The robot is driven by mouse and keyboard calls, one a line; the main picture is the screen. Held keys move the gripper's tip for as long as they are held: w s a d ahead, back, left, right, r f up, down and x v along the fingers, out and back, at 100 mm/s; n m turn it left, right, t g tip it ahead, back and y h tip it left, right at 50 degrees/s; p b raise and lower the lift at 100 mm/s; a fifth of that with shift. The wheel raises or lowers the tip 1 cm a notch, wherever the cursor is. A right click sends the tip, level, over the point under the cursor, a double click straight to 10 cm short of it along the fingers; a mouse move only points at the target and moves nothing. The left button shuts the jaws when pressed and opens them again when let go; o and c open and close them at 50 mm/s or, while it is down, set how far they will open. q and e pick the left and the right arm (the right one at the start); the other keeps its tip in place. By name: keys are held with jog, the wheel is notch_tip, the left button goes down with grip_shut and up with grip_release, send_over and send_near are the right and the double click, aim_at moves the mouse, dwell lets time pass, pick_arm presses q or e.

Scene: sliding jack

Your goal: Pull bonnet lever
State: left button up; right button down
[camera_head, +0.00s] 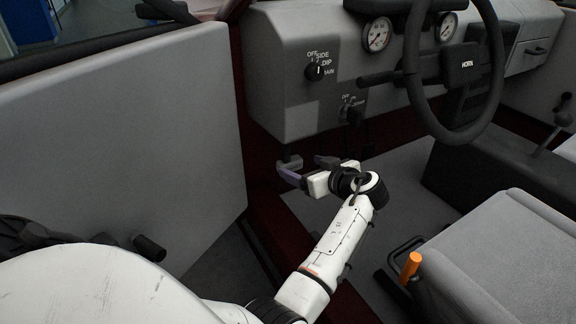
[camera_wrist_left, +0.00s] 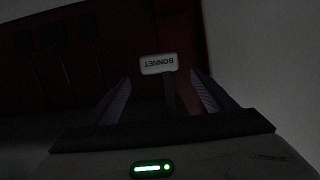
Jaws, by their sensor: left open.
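The bonnet lever shows in the left wrist view as a pale tag marked BONNET (camera_wrist_left: 158,64), upside down, on a dark stem. In the left wrist view the fingers of this gripper (camera_wrist_left: 161,80) stand apart, one on each side of the stem, with the tag just beyond the fingertips. I cannot tell whether either finger touches it. My right gripper is not in view.
The grey door panel (camera_head: 125,130) stands open at left. The dashboard (camera_head: 285,75) with its switches and the steering wheel (camera_head: 410,75) are above and right of the gripper. Dark pedals (camera_wrist_left: 85,45) show in the wrist view. The grey seat (camera_head: 500,255) is at right.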

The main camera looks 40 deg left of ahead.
aim_at(293, 164)
pick_arm(q)
jog(key=b+x, duration=0.2)
jog(key=x, duration=0.5)
jog(key=shift+a+f, duration=0.15)
jog(key=shift+w+a+f, duration=0.15)
jog(key=shift+w+a, duration=0.05)
jog(key=shift+a, duration=0.3)
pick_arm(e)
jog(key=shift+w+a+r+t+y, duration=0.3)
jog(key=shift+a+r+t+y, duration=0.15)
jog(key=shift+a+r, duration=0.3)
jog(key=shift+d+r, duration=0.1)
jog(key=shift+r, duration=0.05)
